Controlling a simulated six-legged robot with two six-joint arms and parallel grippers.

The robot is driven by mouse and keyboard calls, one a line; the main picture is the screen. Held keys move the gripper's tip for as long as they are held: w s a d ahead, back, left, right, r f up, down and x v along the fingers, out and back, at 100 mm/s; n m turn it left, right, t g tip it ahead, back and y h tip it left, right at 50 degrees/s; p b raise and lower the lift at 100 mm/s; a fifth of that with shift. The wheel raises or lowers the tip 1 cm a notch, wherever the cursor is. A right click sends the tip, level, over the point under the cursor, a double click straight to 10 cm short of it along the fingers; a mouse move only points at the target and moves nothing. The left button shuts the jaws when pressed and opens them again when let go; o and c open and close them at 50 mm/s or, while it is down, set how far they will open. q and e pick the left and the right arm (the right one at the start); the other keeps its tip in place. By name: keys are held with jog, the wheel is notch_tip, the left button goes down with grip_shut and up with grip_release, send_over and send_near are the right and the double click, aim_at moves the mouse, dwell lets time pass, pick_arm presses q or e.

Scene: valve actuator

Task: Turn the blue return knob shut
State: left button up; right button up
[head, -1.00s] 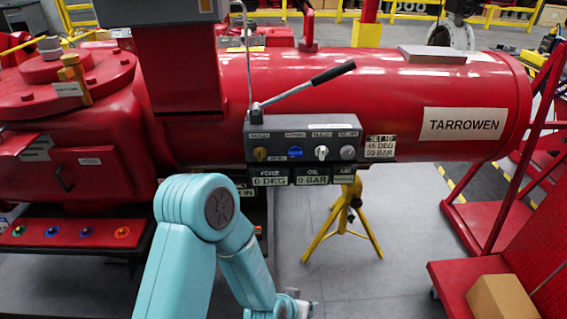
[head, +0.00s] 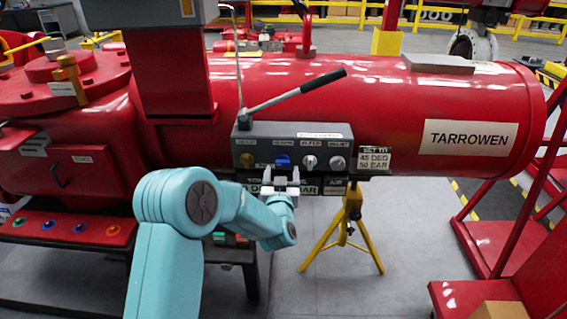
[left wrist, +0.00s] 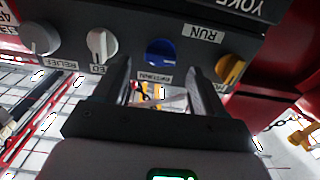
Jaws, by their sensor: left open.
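The blue return knob (head: 283,159) is on the front of a grey control box (head: 305,132) fixed to the red cylinder. In the left wrist view the blue knob (left wrist: 161,54) lies ahead of and between my two fingers, with its label partly between them. My left gripper (head: 280,173) is open and empty just below the blue knob in the head view; its fingers (left wrist: 157,75) do not visibly touch the knob. My right gripper is not in view.
A yellow knob (head: 247,160) is left of the blue one, and two pale knobs (head: 309,162) (head: 337,163) are to its right. A long black-handled lever (head: 310,88) rises above the box. A yellow stand (head: 346,232) is below the cylinder.

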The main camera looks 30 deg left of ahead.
aim_at(282, 165)
pick_arm(q)
jog(key=x, duration=0.3)
jog(key=shift+w+a, duration=0.3)
jog(key=shift+w+f, duration=0.1)
jog(key=shift+w, duration=0.05)
jog(key=c, duration=1.1)
jog(key=shift+o, duration=0.2)
